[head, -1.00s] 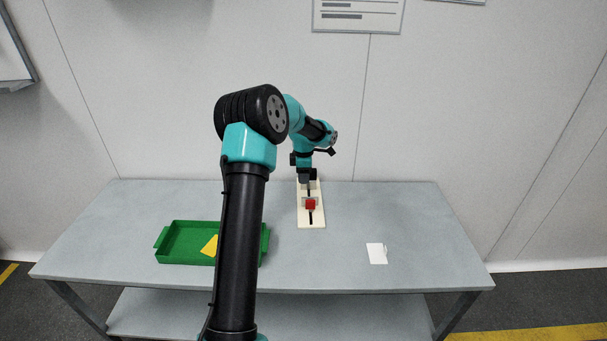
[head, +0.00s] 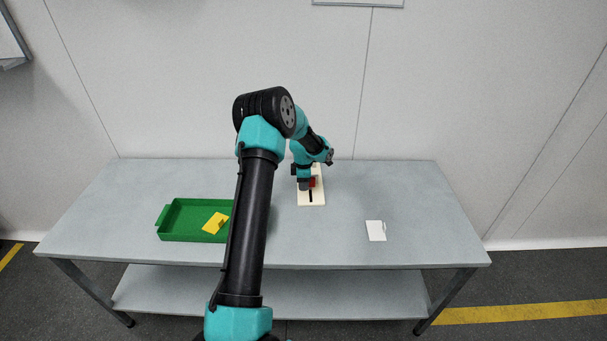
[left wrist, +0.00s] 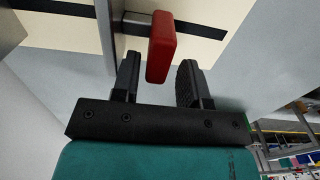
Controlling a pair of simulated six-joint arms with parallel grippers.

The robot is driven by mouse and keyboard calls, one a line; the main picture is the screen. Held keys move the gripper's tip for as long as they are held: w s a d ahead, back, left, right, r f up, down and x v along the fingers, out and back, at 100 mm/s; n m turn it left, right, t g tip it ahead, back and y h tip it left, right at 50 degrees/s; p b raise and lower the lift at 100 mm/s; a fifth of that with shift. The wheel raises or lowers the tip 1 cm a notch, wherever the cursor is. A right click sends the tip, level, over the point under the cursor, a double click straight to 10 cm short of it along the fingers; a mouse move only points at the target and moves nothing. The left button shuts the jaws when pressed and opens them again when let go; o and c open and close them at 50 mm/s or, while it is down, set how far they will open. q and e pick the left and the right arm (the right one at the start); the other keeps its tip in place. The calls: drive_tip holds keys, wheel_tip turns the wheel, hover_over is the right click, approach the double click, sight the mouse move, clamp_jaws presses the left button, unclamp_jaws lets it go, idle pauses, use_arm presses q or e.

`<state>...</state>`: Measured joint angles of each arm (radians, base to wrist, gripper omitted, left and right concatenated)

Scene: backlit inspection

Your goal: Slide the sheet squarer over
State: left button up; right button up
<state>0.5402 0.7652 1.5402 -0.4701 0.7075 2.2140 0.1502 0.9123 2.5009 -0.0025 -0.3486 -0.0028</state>
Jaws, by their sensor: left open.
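The sheet squarer is a cream board (head: 318,199) with a dark slot along it and a red handle (head: 313,183) on its slider. It lies at the back middle of the table. My left gripper (head: 305,185) is low over the board at the red handle and partly hides it. In the left wrist view the gripper (left wrist: 160,62) is open, and the red handle (left wrist: 162,38) stands between its fingertips with gaps on both sides. The cream board (left wrist: 205,48) and its dark slot show behind. My right gripper is out of view.
A green tray (head: 163,226) with a yellow piece (head: 215,223) in it stands on the left, partly hidden by my left arm. A white card-like piece (head: 376,231) lies on the right. The grey table (head: 420,205) is clear around it.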

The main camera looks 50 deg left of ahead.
use_arm(q)
drive_tip(key=shift+f, duration=1.25)
drive_tip(key=shift+c, duration=0.2)
clamp_jaws()
